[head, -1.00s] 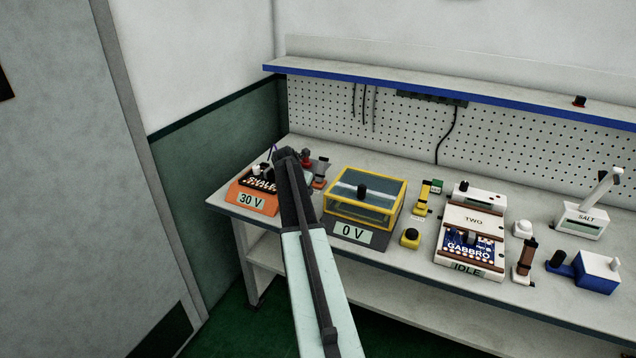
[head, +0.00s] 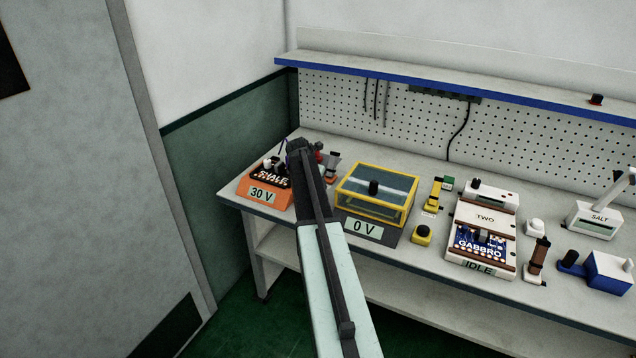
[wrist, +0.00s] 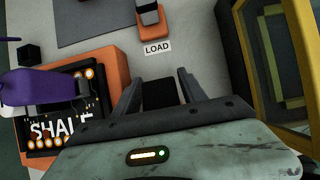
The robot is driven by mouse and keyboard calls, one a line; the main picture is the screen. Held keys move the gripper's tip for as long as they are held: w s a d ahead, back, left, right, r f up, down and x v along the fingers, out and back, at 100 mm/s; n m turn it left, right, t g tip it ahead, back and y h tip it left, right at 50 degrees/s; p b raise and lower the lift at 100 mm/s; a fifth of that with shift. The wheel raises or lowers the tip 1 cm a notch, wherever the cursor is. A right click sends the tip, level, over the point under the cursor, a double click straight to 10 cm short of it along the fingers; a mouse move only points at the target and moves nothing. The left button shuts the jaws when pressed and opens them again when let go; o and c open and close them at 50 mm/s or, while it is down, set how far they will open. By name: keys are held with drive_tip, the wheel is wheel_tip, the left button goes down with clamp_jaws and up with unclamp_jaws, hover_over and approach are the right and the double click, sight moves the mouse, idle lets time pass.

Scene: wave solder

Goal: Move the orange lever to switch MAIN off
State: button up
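No label reading MAIN and no clearly orange lever can be made out. In the wrist view a small device with an orange base (wrist: 150,30) and a grey and dark top stands ahead of my gripper, beside a LOAD label (wrist: 157,48). It also shows in the head view as a small orange-based device (head: 331,179), just right of my arm's end. My gripper (wrist: 160,78) is open and empty, its two dark fingers apart, short of the LOAD label. In the head view my arm hides part of the bench around it.
An orange 30 V unit (head: 262,196) with a SHALE board is left of my gripper. A purple object (wrist: 35,88) reaches over that board. A yellow-framed 0 V box (head: 377,192) is close on the right. Beyond it stand a yellow device (head: 434,195) and the GABBRO machine (head: 484,222).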

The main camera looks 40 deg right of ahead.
drive_tip(key=p+v, duration=0.7)
drive_tip(key=shift+r, duration=0.4)
drive_tip(key=shift+s+a+r, duration=0.1)
drive_tip(key=shift+a, duration=0.1)
